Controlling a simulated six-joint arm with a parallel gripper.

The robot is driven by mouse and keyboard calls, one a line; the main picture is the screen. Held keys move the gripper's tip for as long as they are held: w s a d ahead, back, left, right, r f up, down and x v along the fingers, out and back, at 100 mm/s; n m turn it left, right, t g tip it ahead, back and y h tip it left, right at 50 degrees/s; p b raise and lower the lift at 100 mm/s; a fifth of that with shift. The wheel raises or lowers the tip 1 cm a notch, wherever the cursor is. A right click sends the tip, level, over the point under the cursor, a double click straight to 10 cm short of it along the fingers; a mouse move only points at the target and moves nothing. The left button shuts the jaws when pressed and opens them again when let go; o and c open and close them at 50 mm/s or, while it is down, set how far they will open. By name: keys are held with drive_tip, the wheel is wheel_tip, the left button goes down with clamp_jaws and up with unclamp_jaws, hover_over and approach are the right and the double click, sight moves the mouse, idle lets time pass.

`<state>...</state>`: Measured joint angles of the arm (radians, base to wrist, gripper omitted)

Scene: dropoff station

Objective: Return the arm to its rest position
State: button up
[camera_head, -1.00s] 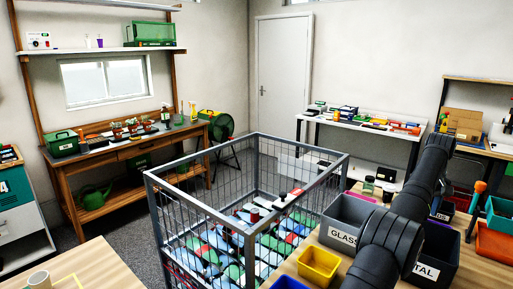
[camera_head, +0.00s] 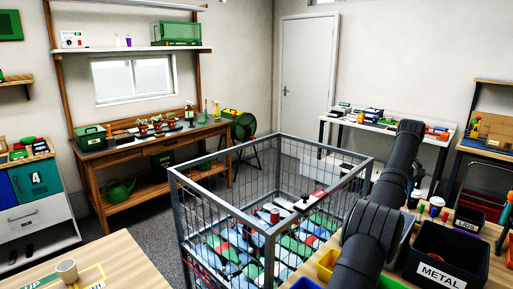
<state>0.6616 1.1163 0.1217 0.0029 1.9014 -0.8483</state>
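My arm shows at the right of the head view as thick dark links (camera_head: 382,215), rising from the bottom edge past the sorting bench. My gripper is not in view, so its fingers and anything in them cannot be seen. The arm crosses in front of the sorting bench and hides part of the bins there. A black bin marked METAL (camera_head: 446,258) stands right of the arm.
A wire cage (camera_head: 272,208) holding many coloured pieces stands left of the arm. A wooden table (camera_head: 125,262) with a beige cup (camera_head: 67,269) is at the lower left. A workbench (camera_head: 150,150), a white table (camera_head: 385,127) and a door (camera_head: 303,75) are farther back.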

drive_tip(key=w+a+n, duration=0.1)
drive_tip(key=w+a, duration=0.4)
drive_tip(key=a, duration=0.5)
drive_tip(key=w+a+n, duration=0.2)
drive_tip(key=w+a, duration=0.3)
drive_tip(key=a, duration=0.5)
drive_tip(key=shift+w+r, duration=0.1)
